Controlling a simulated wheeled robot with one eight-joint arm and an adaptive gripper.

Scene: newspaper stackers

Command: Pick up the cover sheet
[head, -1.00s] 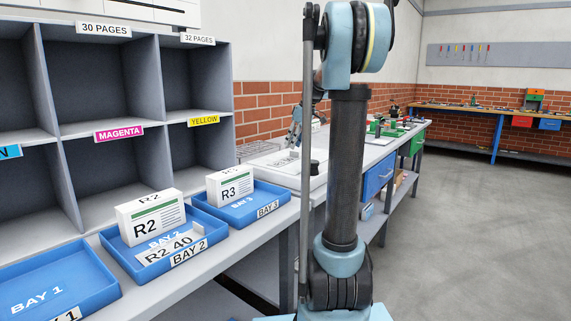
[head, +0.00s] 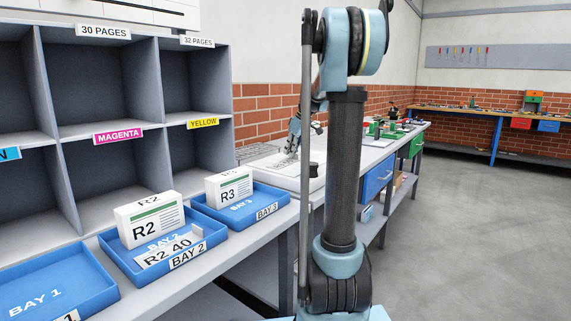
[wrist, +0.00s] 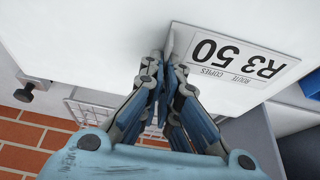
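The cover sheet (wrist: 235,66) is a white card printed "R3 50 ROUTE COPIES", lying flat on a white surface in the wrist view. A small pale upright tab (wrist: 168,44) stands at its near end. My gripper (wrist: 167,64) has its fingers drawn close together with the tab between their tips; they appear to press on it from both sides. In the head view my gripper (head: 294,143) points down over the white tray (head: 312,183) on the bench. The sheet is small there and partly hidden by my arm.
Blue trays Bay 1 (head: 92,303), Bay 2 (head: 112,252) and Bay 3 (head: 275,196) line the bench at left. Bay 2 holds an R2 stack (head: 150,220) and an R2 40 card (head: 168,254). Bay 3 holds an R3 stack (head: 229,186). Grey shelving (head: 70,165) stands behind.

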